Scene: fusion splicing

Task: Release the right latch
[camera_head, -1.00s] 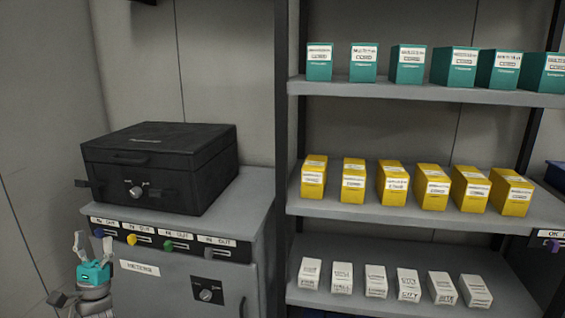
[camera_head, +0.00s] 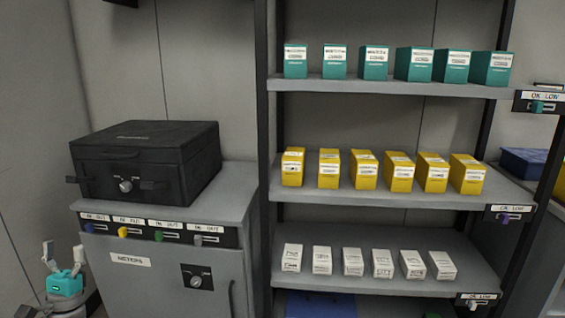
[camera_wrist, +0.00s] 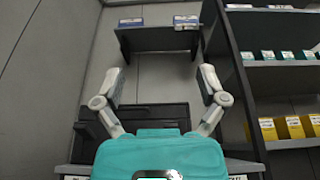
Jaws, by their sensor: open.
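A black case (camera_head: 125,153) sits closed on a grey cabinet at the left. Its front has a round silver knob (camera_head: 125,185) in the middle. A dark tab, the right latch (camera_head: 153,186), sticks out at the right of the knob, and a similar left latch (camera_head: 77,179) sticks out at the front left corner. My gripper (camera_head: 62,256), with a teal body, is low at the left, below and left of the case and apart from it. In the wrist view my gripper (camera_wrist: 161,85) has its fingers spread with nothing between them. The case's latches cannot be made out there.
The grey cabinet (camera_head: 145,275) carries a row of coloured sliders (camera_head: 160,236) and a dial (camera_head: 196,281). A shelf unit (camera_head: 390,87) right of it holds teal, yellow and white boxes. In the wrist view a wall shelf (camera_wrist: 160,42) is high ahead. The wall left of the cabinet is bare.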

